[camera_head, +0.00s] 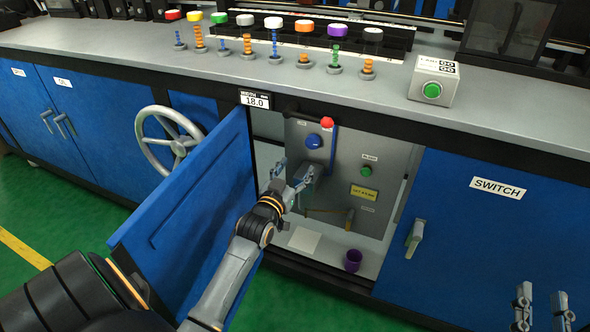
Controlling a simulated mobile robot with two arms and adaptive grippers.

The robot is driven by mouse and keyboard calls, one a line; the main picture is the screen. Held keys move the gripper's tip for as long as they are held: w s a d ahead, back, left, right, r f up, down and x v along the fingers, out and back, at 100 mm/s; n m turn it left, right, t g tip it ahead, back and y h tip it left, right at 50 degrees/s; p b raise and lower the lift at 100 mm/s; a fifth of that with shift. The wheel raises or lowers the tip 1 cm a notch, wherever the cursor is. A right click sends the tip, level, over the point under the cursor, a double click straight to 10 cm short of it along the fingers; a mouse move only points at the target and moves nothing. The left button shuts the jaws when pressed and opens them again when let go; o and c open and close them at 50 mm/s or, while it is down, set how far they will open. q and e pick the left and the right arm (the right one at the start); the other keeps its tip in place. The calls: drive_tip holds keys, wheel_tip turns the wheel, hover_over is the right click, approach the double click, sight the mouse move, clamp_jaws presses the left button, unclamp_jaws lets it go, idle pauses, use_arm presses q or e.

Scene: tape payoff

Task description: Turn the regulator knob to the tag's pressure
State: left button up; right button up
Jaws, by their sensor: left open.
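A blue round knob (314,141) is on the grey panel (340,160) inside the open cabinet; I cannot tell for sure that it is the regulator knob. A yellow tag (364,193) hangs lower right on the panel, its print too small to read surely. My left gripper (292,172) is open in front of the panel, below and left of the blue knob and apart from it. A grey part behind its right finger is partly hidden. My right gripper (541,305) is at the bottom right with its fingers apart, empty.
The blue door (195,195) stands open left of my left arm. A red knob (327,122), green button (366,171) and brass lever (330,213) are on the panel. A purple cup (353,260) stands on the cabinet floor. A display (255,100) reads 18.0.

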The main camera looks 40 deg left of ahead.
idle(0.5)
